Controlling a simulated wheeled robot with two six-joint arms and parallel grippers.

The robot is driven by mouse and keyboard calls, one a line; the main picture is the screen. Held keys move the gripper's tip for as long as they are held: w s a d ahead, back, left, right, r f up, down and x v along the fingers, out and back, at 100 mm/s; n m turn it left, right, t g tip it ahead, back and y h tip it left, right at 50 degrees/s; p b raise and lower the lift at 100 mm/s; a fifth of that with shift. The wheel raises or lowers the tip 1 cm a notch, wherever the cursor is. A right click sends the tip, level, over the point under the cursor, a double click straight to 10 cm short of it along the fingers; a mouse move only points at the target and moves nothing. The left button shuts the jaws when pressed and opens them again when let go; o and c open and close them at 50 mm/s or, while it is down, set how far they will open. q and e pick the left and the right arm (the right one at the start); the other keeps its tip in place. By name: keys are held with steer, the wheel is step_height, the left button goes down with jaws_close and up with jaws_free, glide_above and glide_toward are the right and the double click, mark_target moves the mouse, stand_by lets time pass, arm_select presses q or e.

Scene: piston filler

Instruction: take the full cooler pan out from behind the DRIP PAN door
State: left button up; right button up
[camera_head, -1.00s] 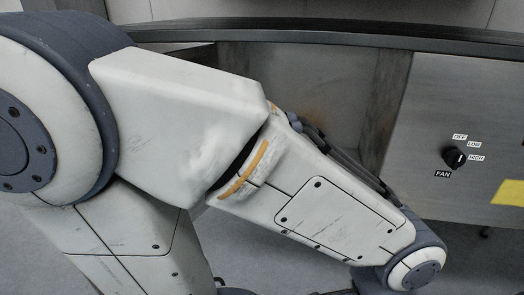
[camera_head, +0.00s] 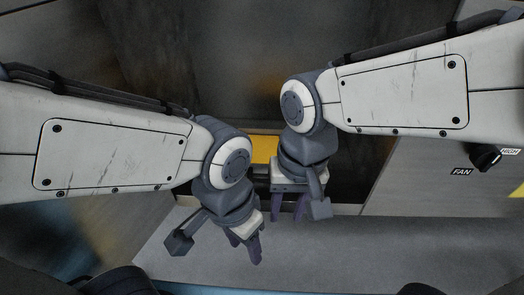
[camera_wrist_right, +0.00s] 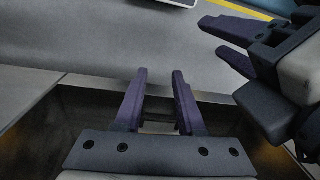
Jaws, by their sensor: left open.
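My left gripper (camera_head: 247,246) is open and empty in the head view, low and left of centre, over the grey floor. My right gripper (camera_head: 288,207) is just right of it, pointing down in front of a dark opening in the metal cabinet. In the right wrist view, the fingers of my right gripper (camera_wrist_right: 158,100) are apart, with a small pale-edged dark gap between them and nothing visibly gripped. A yellow patch (camera_head: 264,149) shows between the two wrists. I cannot clearly make out the cooler pan or a DRIP PAN label; my arms hide much of the opening.
The cabinet's steel front (camera_head: 430,180) stands at the right, with a black FAN knob (camera_head: 484,156). A grey metal panel (camera_head: 110,235) stands at the left of the opening. Grey floor (camera_head: 330,255) is clear in front. My two grippers are close together.

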steer(key=w+a+r+m+b, duration=0.1)
steer(key=w+a+m+b, duration=0.1)
steer(key=w+m, duration=0.75)
steer(key=w+a+r+m+b, duration=0.1)
steer(key=w+a+m, duration=0.1)
steer(key=w+m, duration=0.7)
steer(key=shift+m+h, duration=0.35)
steer(key=shift+h, duration=0.05)
steer(key=f, duration=0.1)
steer(key=s+f, duration=0.1)
steer(key=f, duration=0.2)
steer(key=shift+s+d, duration=0.15)
steer(key=shift+s, duration=0.1)
steer(key=shift+w+f, duration=0.1)
steer(key=shift+f, duration=2.6)
jaws_close()
steer(key=shift+w+r, duration=0.1)
